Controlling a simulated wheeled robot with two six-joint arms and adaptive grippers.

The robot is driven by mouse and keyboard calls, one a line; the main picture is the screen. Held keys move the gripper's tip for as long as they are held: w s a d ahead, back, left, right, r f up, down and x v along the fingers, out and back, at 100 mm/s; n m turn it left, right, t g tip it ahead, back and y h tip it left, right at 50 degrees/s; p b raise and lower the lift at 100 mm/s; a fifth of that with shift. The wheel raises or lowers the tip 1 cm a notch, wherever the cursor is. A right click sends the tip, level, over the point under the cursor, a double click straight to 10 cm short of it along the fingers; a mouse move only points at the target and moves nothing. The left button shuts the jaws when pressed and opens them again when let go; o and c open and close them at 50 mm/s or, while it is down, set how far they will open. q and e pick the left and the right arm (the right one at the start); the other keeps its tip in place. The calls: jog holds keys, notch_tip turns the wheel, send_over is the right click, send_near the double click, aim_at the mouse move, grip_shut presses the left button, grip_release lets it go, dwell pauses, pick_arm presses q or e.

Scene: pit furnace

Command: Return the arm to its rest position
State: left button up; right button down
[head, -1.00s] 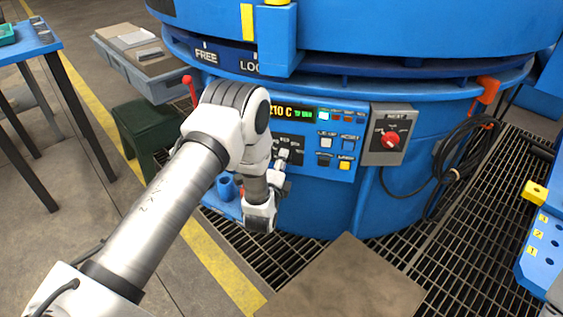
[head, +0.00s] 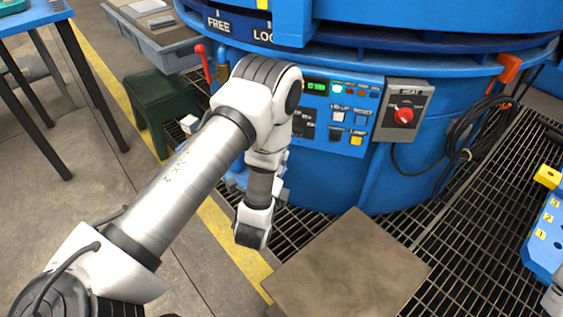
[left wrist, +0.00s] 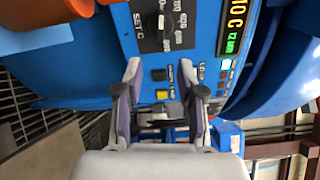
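My left arm (head: 190,180) reaches in from the lower left in the head view, its elbow bent in front of the furnace control panel. My left gripper (left wrist: 160,82) shows in the left wrist view with its two fingers apart and nothing between them. In the head view it is mostly hidden behind my wrist. The blue control panel (head: 327,138), with a green display (head: 317,86) and small buttons, faces it. In the left wrist view the panel (left wrist: 203,40) with a black knob (left wrist: 162,22) lies beyond the fingers.
A grey switch box (head: 413,95) with a red knob is on the blue furnace (head: 440,165). A green stool (head: 165,100), a blue table (head: 30,18) and a grey bin (head: 150,40) stand left. A brown plate (head: 350,265) lies on the floor grating. A blue numbered fixture (head: 545,240) is at right.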

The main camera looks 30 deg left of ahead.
pick_arm(q)
jog(key=shift+f, duration=0.15)
jog(key=s+d+f+n+g+h, duration=0.25)
jog(key=s+f+n+g, duration=0.4)
jog(key=s+f, duration=0.65)
jog(key=s+d+f+n+g+h, duration=0.1)
jog(key=s+f+n+g, duration=0.2)
jog(key=s+n+g, duration=0.4)
jog(key=s+d+f+n+g+h, duration=0.15)
jog(key=s+n+g, duration=0.25)
jog(key=s, duration=0.6)
notch_tip(320, 180, up, 24)
jog(key=p, duration=2.5)
jog(key=shift+w+r+y, duration=0.25)
jog(key=shift+w+y, duration=0.05)
jog(key=shift+w, duration=0.1)
jog(key=shift+s+a, duration=0.1)
